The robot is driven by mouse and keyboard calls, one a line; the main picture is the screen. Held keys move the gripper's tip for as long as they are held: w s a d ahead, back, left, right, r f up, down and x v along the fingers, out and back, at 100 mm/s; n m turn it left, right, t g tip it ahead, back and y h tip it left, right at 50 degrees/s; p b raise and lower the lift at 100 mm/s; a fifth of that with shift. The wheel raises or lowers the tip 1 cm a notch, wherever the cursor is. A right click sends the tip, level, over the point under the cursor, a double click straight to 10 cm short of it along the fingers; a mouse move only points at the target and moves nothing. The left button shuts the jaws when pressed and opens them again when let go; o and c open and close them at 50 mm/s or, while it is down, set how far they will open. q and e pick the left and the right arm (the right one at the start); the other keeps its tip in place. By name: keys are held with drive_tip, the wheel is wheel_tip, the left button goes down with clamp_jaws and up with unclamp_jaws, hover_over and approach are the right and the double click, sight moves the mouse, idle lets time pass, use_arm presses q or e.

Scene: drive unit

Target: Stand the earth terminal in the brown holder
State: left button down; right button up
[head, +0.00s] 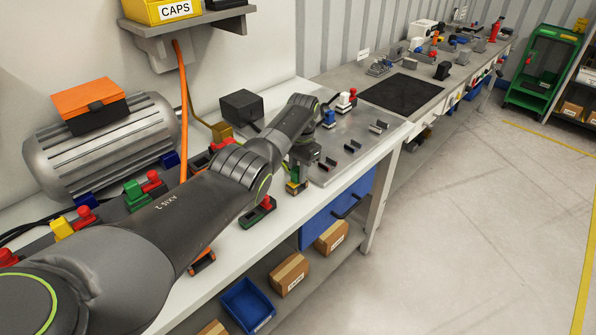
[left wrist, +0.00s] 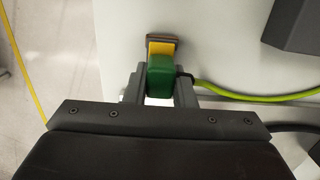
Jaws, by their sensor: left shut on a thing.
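The earth terminal, a green and yellow block, is between the fingers of my left gripper (head: 297,176). In the left wrist view the earth terminal (left wrist: 161,70) has its green part between the two fingers of the left gripper (left wrist: 160,88), and its yellow part points away from the palm. A yellow-green cable runs off to the right beside it. The brown holder (left wrist: 163,39) shows as a brown bar at the yellow end. Whether the terminal sits in it or only lies above or against it cannot be told. My right gripper is not in view.
A grey plate (head: 345,152) with several small terminals and holders lies right of the gripper. A ribbed grey motor (head: 105,145) stands at the back left. A black box (head: 241,107) stands behind the arm. The bench's front edge is close to the gripper.

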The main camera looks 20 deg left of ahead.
use_arm(q)
drive_tip(key=c, duration=1.1)
unclamp_jaws()
drive_tip(key=r+p, duration=0.1)
drive_tip(key=r, duration=0.6)
drive_tip(key=w+r+p, duration=0.1)
drive_tip(key=r, duration=0.7)
drive_tip(key=r+p, duration=0.1)
drive_tip(key=r, duration=0.6)
drive_tip(key=shift+w+d+r, duration=0.15)
drive_tip(key=shift+w+d, duration=0.05)
drive_tip(key=shift+d, duration=0.1)
